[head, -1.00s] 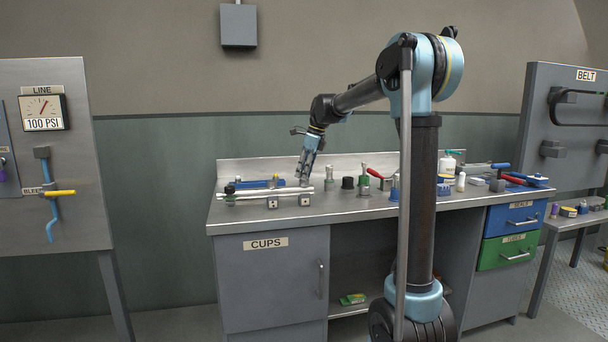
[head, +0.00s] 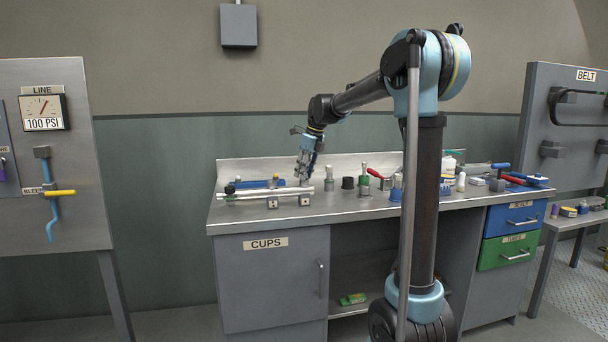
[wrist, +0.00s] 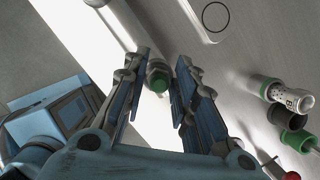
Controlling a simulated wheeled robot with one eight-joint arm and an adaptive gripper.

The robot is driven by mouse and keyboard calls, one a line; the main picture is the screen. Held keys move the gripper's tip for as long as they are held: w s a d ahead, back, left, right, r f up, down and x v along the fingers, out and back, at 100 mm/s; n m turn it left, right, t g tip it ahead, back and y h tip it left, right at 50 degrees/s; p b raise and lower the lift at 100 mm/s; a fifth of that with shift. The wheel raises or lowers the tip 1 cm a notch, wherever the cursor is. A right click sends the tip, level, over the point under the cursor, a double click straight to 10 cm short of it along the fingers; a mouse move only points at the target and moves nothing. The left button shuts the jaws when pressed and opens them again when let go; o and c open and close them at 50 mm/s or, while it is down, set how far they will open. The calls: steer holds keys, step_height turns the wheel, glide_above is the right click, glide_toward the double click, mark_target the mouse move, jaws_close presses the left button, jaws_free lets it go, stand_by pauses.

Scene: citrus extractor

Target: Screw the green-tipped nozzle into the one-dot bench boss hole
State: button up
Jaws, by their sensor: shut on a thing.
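My gripper (head: 302,179) is low over the left part of the bench (head: 350,209), behind the pale rail, in the head view. In the wrist view, my gripper (wrist: 165,58) has its two fingers on either side of a small part with a green hexagonal end (wrist: 158,77), which looks like the green-tipped nozzle. The fingers are shut on it. Its far end is hidden. Two small blocks with dark round marks, one left (head: 272,203) and one right (head: 305,200), sit at the bench's front edge. I cannot read dots or make out the one-dot boss hole.
A pale rail (head: 250,195) lies in front of my gripper. Several upright tools stand to the right, including a grey-green one (head: 329,178) and a black cup (head: 348,183). The wrist view shows a white-and-green cylinder (wrist: 285,95) at right. The bench front middle is clear.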

steer(key=shift+m, duration=0.8)
steer(key=shift+m+t+h, duration=0.3)
steer(key=shift+m+t, duration=0.1)
steer(key=shift+m, duration=0.5)
steer(key=shift+d+m, duration=0.1)
steer(key=shift+m, duration=0.7)
steer(key=o, duration=0.6)
